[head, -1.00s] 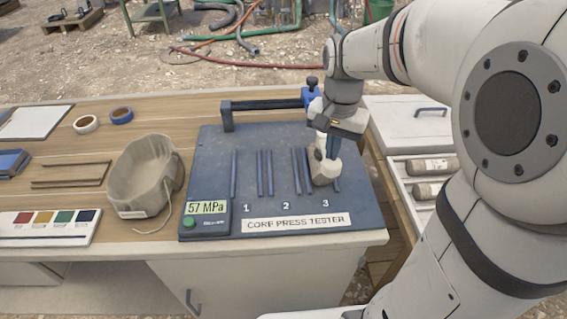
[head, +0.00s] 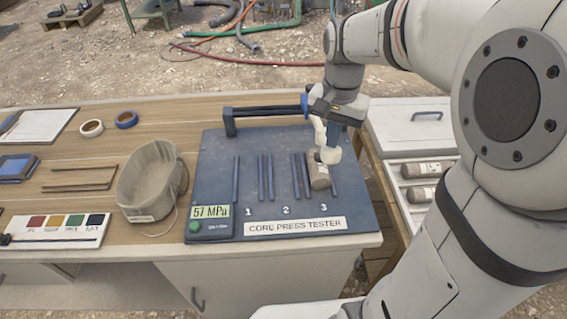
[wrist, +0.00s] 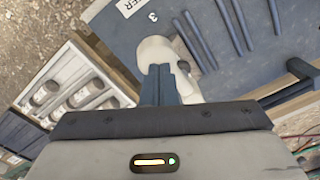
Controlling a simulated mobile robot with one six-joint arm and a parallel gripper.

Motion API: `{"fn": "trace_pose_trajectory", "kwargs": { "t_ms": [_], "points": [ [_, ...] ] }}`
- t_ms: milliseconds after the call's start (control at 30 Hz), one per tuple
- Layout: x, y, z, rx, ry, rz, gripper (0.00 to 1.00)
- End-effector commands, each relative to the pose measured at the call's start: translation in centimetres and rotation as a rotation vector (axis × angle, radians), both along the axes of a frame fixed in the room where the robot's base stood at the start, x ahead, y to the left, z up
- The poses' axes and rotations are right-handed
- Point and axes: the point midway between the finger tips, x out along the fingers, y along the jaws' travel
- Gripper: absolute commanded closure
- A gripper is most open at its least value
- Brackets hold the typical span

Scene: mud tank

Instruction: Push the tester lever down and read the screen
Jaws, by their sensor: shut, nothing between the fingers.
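The core press tester (head: 215,175) is a dark blue-grey board on the bench. Its screen (head: 210,212) reads 57 MPa. The dark lever bar (head: 265,111) runs level along the back from a post at its left; its right end is hidden behind my wrist. My gripper (head: 335,135) is shut and empty, pointing down near the lever's right end. The wrist view shows its closed fingers (wrist: 166,75) over a pale rounded shape (wrist: 155,52) that I cannot identify. A grey-brown core (head: 318,177) lies by slot 3. I cannot tell whether I touch the lever.
A colour chart (head: 55,231), tape rolls (head: 92,128) and a clipboard (head: 40,124) lie farther left. A pale core tray (head: 410,165) with cores is on the right, close to my arm. Wooden bench surface is free behind the basket.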

Motion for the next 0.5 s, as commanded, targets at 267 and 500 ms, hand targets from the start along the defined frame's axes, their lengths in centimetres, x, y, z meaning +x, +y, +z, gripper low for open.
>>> {"fn": "trace_pose_trajectory", "kwargs": {
  "t_ms": [267, 500],
  "points": [
    [0.3, 0.0, 3.0, -0.001, -0.001, 0.0, 1.0],
    [0.5, 0.0, 5.1, -0.001, -0.001, 0.0, 1.0]
  ]
}}
